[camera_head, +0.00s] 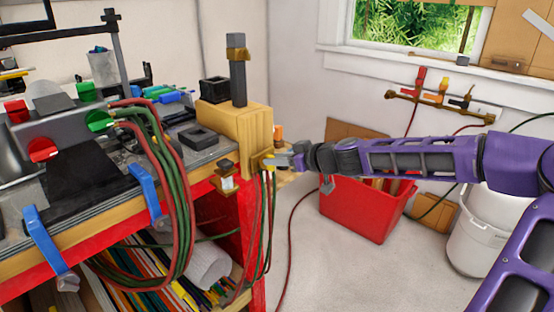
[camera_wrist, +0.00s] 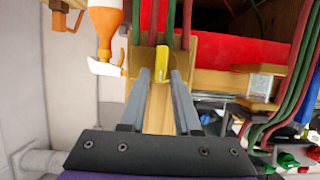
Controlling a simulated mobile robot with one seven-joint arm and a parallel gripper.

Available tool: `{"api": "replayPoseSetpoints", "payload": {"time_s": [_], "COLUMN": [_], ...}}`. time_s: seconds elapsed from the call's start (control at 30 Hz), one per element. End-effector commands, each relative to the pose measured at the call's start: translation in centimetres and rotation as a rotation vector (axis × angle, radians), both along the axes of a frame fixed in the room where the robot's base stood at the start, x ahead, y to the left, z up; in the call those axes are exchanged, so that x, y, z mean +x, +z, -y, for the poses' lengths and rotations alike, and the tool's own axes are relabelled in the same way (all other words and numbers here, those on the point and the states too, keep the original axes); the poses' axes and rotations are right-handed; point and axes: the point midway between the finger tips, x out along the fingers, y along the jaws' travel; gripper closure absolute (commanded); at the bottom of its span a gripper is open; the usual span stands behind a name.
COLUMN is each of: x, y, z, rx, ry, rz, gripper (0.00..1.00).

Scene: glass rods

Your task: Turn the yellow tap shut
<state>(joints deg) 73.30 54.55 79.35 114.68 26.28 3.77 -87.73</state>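A small yellow tap handle (camera_wrist: 162,62) shows in the wrist view, on a tan mount at the bench end with red and green hoses. It lies between and just beyond the fingertips of my gripper (camera_wrist: 159,76), with a gap visible on both sides. My gripper is open and empty. In the head view my gripper (camera_head: 284,161) reaches in from the right, its tips close to the yellow handle (camera_head: 268,162). Whether they touch is hard to tell there.
An orange-and-white bottle-like thing (camera_wrist: 104,25) stands close left of the mount in the wrist view. Hoses (camera_head: 160,150) hang along the red bench. A red bin (camera_head: 362,212) stands on the floor below my arm. More coloured taps (camera_head: 440,90) are on the back wall.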

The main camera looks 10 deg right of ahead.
Motion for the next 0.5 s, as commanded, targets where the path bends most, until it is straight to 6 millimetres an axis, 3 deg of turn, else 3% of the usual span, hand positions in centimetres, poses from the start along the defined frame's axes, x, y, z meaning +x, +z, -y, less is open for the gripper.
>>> {"api": "replayPoseSetpoints", "payload": {"time_s": [0.03,0.17,0.5], "x": [-0.01,-0.01,-0.01], "y": [0.0,0.01,0.02], "z": [0.01,0.01,0.03], "rx": [0.0,0.0,0.004], "ry": [0.0,0.0,0.0], "rz": [0.0,0.0,-0.003], "gripper": [0.8,1.0,1.0]}}
